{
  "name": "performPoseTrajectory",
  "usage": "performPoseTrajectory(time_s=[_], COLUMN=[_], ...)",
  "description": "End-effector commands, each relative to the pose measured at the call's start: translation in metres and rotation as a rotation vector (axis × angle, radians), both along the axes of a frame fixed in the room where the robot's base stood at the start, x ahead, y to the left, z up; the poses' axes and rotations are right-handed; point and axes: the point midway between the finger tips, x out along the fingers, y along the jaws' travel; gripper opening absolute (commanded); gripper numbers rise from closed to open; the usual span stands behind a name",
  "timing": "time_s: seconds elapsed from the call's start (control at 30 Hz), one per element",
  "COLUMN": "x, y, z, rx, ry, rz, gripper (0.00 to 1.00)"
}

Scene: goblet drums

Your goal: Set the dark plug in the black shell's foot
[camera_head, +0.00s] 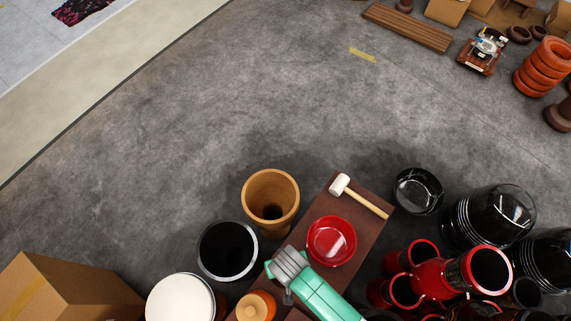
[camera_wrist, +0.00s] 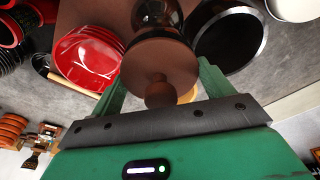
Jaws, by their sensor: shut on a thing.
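In the wrist view my gripper (camera_wrist: 158,76) is shut on the dark plug (camera_wrist: 150,52), a brown disc with a round knob towards the camera. A dark glossy piece (camera_wrist: 158,12) shows just beyond the disc; I cannot tell whether the two touch. The black shell (camera_head: 228,250), with a grey rim and a dark hollow, stands left of my gripper (camera_head: 281,276) in the head view. It also shows at the upper right in the wrist view (camera_wrist: 232,38). The held plug is hidden under my gripper in the head view, and the shell's foot is not clearly visible.
A brown board (camera_head: 368,228) bears a red bowl (camera_head: 330,240), a white-headed mallet (camera_head: 341,184) and a light knobbed plug (camera_head: 257,305). A tan drum (camera_head: 270,187) and a white-topped drum (camera_head: 180,298) stand close by. Red and black drums crowd the right.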

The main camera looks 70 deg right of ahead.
Motion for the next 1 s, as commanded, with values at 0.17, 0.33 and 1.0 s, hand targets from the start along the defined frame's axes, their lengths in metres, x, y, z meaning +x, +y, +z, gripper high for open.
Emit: performPoseTrajectory(time_s=[0.17,0.33,1.0], x=[0.0,0.0,-0.004], y=[0.0,0.0,0.006], z=[-0.002,-0.002,0.046], rx=[0.0,0.0,0.001], ry=[0.0,0.0,0.001], rz=[0.0,0.0,0.0], gripper=[0.89,0.89,0.89])
